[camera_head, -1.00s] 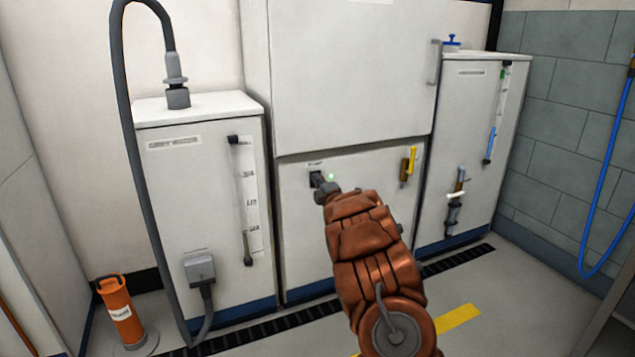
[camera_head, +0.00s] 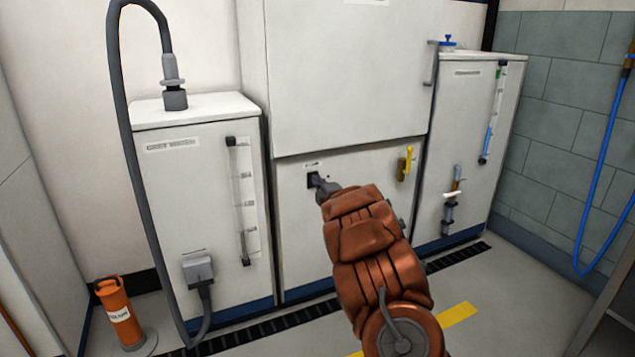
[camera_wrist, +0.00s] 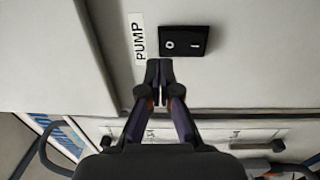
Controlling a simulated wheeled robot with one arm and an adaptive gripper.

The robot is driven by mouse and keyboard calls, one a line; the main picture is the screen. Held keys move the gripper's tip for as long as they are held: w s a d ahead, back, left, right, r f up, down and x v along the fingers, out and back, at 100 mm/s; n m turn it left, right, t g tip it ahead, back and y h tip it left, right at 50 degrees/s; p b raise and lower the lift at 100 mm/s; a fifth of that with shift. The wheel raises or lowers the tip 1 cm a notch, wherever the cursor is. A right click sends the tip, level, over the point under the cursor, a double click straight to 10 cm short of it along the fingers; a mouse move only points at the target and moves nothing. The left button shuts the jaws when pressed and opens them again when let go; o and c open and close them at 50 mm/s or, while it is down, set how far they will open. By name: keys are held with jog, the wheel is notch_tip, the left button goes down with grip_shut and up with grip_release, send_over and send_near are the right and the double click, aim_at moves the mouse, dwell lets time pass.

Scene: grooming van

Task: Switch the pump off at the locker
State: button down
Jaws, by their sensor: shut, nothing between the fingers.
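The locker's lower white panel (camera_head: 345,240) stands mid-picture in the head view. A black rocker switch (camera_head: 313,180) sits near its upper left. In the wrist view the switch (camera_wrist: 185,41) shows an O mark and an I mark, beside a label (camera_wrist: 138,40) reading PUMP. I cannot tell which side is pressed in. My gripper (camera_wrist: 159,67) is shut and empty, its tips just below the O end of the switch; contact is unclear. In the head view my gripper (camera_head: 321,188) partly covers the switch area. No green light shows there.
A grey-hosed white tank cabinet (camera_head: 190,225) stands at left, with an orange cylinder (camera_head: 119,312) on the floor. A yellow handle (camera_head: 404,164) is right of the switch. Another tank cabinet (camera_head: 480,130) stands at right. A blue hose (camera_head: 600,180) hangs on the wall.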

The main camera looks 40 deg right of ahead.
jog(key=r+p+v, duration=0.1)
jog(key=p+v, duration=0.2)
jog(key=v, duration=0.7)
jog(key=shift+s+r, duration=0.3)
jog(key=shift+r, duration=0.1)
jog(key=shift+a+r, duration=0.1)
jog(key=s+a+r+m+g+h+p, duration=0.1)
jog(key=s+a+r+m+g+p, duration=0.3)
jog(key=r+p, duration=0.5)
jog(key=s+a+r+m+g+h+p, duration=0.2)
jog(key=a+r+m+g+p, duration=0.3)
jog(key=r+p, duration=0.45)
jog(key=s+a+r+m+g+y+p, duration=0.2)
jog(key=s+a+r+p, duration=0.3)
jog(key=s+a, duration=0.6)
jog(key=s+a+r+m+g+y+p, duration=0.2)
jog(key=s+a+r+g+p, duration=0.3)
jog(key=s+a+p, duration=0.3)
jog(key=s+a+r+m+g+y+p, duration=0.1)
jog(key=s+a+r+g+y+p, duration=0.2)
jog(key=s+a+r+p, duration=0.4)
jog(key=s+a+y, duration=0.1)
jog(key=s+a, duration=0.7)
jog(key=s, duration=0.1)
jog(key=shift+m+g+p, duration=0.3)
jog(key=shift+m, duration=0.1)
